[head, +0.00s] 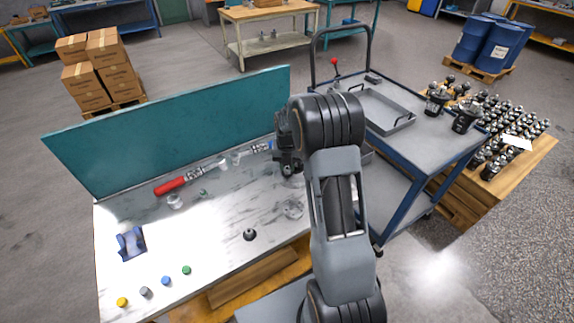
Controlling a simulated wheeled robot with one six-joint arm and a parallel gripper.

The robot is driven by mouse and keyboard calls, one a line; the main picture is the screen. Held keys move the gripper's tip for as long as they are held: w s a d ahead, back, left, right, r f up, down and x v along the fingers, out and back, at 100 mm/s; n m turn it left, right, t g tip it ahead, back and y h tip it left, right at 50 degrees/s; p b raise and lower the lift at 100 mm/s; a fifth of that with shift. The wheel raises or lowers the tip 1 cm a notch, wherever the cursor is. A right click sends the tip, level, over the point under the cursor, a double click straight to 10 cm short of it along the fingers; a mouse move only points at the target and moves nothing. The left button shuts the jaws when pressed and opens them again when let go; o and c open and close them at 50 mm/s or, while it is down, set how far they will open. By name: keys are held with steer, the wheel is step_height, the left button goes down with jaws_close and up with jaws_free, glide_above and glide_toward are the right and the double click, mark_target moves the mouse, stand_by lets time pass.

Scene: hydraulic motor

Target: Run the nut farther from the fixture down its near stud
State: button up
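My gripper (290,168) is small and dark, low over the right part of the white marbled bench (215,265). My arm hides part of it, so I cannot tell whether it is open or shut, or whether it holds anything. A blue fixture-like cradle (131,243) stands at the bench's left. A dark round part (250,234) sits near the front edge. Pale metallic or clear parts lie at the left (175,201) and right (293,210). No nut or stud can be made out for certain at this size.
A red-handled tool (170,186) lies along the teal back panel (165,135). Several coloured caps, one yellow (122,301) and one green (186,269), line the front left. A blue cart (425,125) with a grey tray (385,115) stands to the right. The bench middle is mostly clear.

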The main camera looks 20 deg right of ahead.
steer(key=shift+c, duration=1.2)
steer(key=m, duration=0.5)
steer(key=shift+f, duration=0.1)
steer(key=shift+m, duration=0.3)
steer(key=m, duration=0.4)
steer(key=shift+m, duration=0.3)
steer(key=o, duration=0.7)
steer(key=shift+c, duration=0.2)
